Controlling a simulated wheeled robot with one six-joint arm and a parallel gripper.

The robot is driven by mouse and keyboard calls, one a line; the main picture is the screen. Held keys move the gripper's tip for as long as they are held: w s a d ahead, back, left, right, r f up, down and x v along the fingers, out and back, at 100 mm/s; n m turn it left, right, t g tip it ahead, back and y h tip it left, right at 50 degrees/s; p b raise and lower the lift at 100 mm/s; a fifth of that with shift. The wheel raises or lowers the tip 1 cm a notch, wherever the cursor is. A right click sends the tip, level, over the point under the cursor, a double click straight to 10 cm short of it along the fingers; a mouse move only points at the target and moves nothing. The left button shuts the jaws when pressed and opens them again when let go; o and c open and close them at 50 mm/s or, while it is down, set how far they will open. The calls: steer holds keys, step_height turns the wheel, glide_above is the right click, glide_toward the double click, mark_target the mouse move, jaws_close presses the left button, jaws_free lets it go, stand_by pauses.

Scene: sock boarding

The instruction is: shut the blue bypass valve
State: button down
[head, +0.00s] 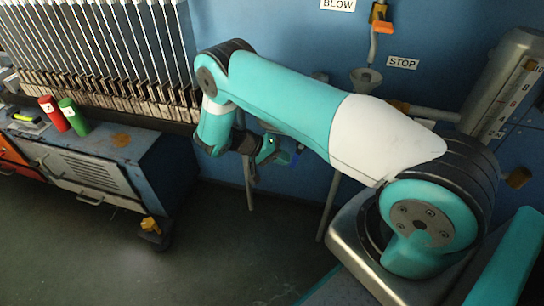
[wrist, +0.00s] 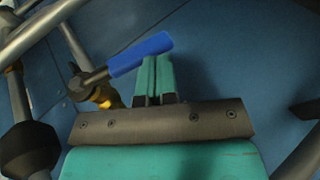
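The blue bypass valve handle (wrist: 140,54) runs slantwise across the wrist view, from a metal stem at the lower left up to the right. The stem meets a brass valve body (wrist: 108,98) on a pipe. My gripper (wrist: 157,76) has its two teal fingers side by side with only a thin dark line between them, and nothing shows held in them. Their tips meet the handle's lower edge in the picture; I cannot tell whether they touch it. In the head view my gripper (head: 268,150) points right, and a bit of the blue handle (head: 295,160) shows just beyond it.
Grey pipes (wrist: 40,30) cross the left of the wrist view, with a dark round fitting (wrist: 30,150) low there. The blue wall panel (wrist: 250,60) lies behind. In the head view an orange-handled valve (head: 383,27) and funnel (head: 366,77) stand near the STOP label (head: 403,63).

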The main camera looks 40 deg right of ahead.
steer(key=shift+s+d+f, duration=0.55)
steer(key=shift+s+f, duration=0.05)
steer(key=shift+s, duration=0.15)
steer(key=shift+s+d+f, duration=0.1)
steer(key=shift+s+f, duration=0.05)
steer(key=shift+s, duration=0.05)
